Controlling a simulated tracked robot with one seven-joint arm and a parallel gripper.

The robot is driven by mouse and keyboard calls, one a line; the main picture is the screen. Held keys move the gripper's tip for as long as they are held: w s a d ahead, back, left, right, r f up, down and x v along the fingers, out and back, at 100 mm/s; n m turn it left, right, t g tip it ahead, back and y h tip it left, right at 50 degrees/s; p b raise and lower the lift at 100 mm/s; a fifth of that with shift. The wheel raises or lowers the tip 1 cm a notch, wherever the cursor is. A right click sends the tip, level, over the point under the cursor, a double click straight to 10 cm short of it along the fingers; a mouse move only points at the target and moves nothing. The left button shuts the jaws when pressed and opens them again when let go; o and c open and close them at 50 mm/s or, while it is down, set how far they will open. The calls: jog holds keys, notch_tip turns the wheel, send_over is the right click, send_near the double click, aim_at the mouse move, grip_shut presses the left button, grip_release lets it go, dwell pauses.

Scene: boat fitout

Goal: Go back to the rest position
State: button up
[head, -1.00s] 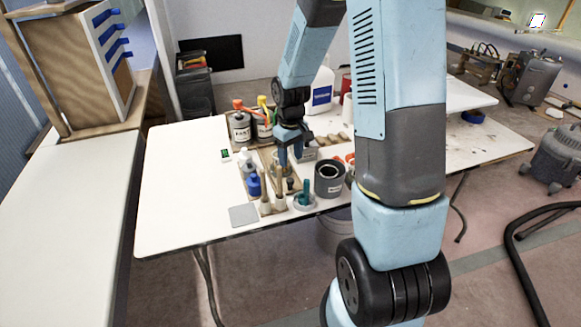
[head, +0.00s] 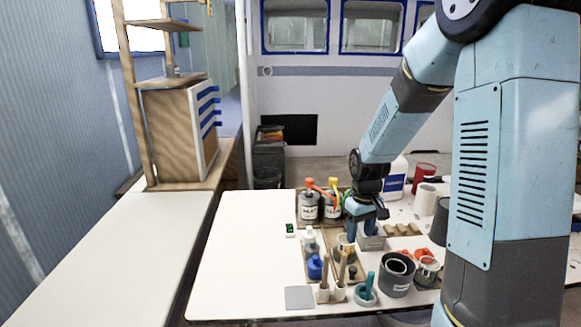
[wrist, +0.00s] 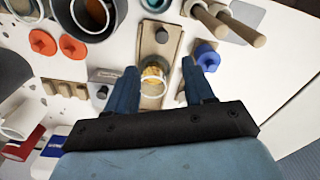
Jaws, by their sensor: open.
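My gripper (wrist: 162,92) is open and points down over the white work table (head: 245,230). In the wrist view a small glass jar (wrist: 152,80) with amber contents stands on a wooden board (wrist: 153,48) between the two blue fingers, which are apart from each other. In the head view my gripper (head: 360,232) hangs low over the crowded part of the table, and its fingertips are partly hidden. I cannot tell how high the fingers are above the jar.
Close by stand grey tins (head: 308,207), a blue bottle (head: 315,268), brush handles (head: 324,280), a dark pot (head: 397,274) and a white jug (head: 397,177). Orange-red lids (wrist: 43,41) lie beside wooden blocks (wrist: 65,88). The table's left part is clear.

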jog(key=s+r+m+t, duration=0.1)
jog(key=s+r, duration=0.4)
jog(key=r, duration=0.3)
jog(key=s+r+m+t, duration=0.1)
jog(key=s+r+t, duration=0.1)
jog(key=s+r, duration=0.4)
jog(key=s+r+m+t, duration=0.2)
jog(key=s+r, duration=0.7)
jog(key=s, duration=0.3)
jog(key=shift+a, duration=0.3)
dwell(0.9)
